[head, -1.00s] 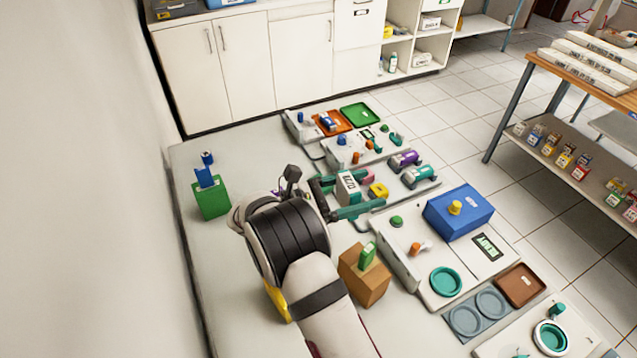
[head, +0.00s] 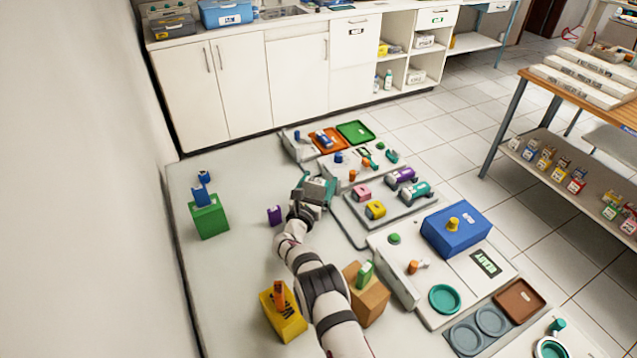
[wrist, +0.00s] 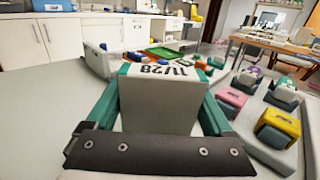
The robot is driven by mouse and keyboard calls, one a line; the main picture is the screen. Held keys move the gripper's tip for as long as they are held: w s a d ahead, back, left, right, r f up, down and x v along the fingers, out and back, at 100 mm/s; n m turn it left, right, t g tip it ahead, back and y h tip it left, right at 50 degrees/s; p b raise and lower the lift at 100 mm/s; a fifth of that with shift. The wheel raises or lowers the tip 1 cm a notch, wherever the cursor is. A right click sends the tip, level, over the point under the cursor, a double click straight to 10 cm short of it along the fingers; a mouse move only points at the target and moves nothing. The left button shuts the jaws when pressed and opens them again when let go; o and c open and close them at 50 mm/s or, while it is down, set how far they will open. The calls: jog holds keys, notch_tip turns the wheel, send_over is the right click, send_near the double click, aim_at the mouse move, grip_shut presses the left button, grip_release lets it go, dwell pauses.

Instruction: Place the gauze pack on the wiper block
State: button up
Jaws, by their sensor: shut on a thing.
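My gripper (head: 315,190) is shut on a white pack with a teal edge and a dark "11/28" print, which I take to be the gauze pack (wrist: 160,98). In the wrist view the pack sits between the two teal fingers. In the head view the gripper is over the pale work surface, left of the small panels, and the pack is hard to make out there. No block is clearly labelled as the wiper block. Upright blocks with inserts are green (head: 209,222), yellow (head: 284,322) and brown (head: 372,304); I cannot tell which one is meant.
A tray (head: 412,216) with pink, yellow, purple and teal pieces lies right of my gripper. A small purple piece (head: 274,215) stands to its left. A blue box (head: 455,238) sits on a panel further right. The left part of the work surface (head: 235,275) is mostly clear.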

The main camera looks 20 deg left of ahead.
jog(key=shift+f, duration=0.1)
jog(key=o, duration=1.1)
jog(key=shift+c, duration=0.2)
